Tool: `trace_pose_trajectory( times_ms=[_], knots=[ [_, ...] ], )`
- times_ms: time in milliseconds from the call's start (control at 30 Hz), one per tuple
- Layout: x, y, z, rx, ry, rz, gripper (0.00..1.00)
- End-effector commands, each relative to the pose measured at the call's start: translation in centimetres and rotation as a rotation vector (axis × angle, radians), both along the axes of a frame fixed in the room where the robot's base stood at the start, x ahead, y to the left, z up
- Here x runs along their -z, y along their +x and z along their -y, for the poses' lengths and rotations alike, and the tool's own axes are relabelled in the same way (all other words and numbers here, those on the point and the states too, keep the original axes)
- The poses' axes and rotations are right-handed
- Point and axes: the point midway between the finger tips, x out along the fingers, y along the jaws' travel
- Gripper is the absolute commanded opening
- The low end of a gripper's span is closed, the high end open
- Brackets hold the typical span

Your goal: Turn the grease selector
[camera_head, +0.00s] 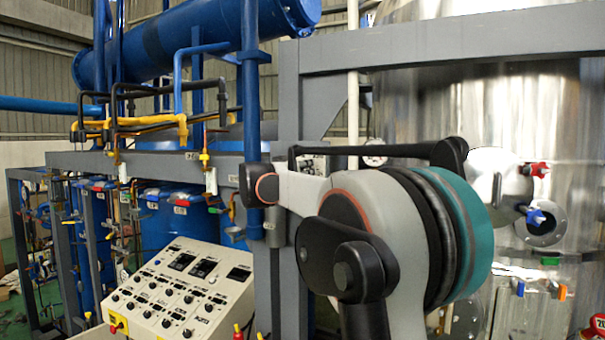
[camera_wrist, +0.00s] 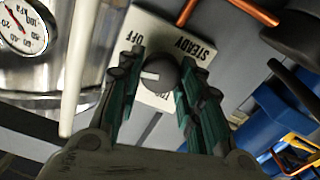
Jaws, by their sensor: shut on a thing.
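The grease selector is a dark round knob (camera_wrist: 161,76) with a white pointer mark, on a pale label plate (camera_wrist: 168,37) in the wrist view. The plate reads OFF and STEADY; more lettering below the knob is partly hidden. The white mark points to the left of the picture. My gripper (camera_wrist: 158,70) has its two green-padded fingers on either side of the knob and is shut on it. In the head view my arm fills the middle and my gripper is hidden behind it; I cannot make out the selector there.
A round pressure gauge (camera_wrist: 24,28) and a pale vertical pipe (camera_wrist: 83,75) are close to the left of my gripper. A copper pipe (camera_wrist: 235,10) passes above right. A sloped control console (camera_head: 170,290) and a grey frame post (camera_head: 290,110) stand near my arm.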

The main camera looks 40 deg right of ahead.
Motion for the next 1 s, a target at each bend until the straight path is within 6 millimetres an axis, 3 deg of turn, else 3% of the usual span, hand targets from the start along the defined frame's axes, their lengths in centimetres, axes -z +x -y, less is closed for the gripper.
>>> trace_pose_trajectory(
  times_ms=[600,1000],
  knots=[
    [0.13,0.25,-0.13,-0.002,-0.216,-0.519,0.1],
    [0.11,0.31,-0.15,-0.002,-0.298,-0.716,0.1]
  ],
)
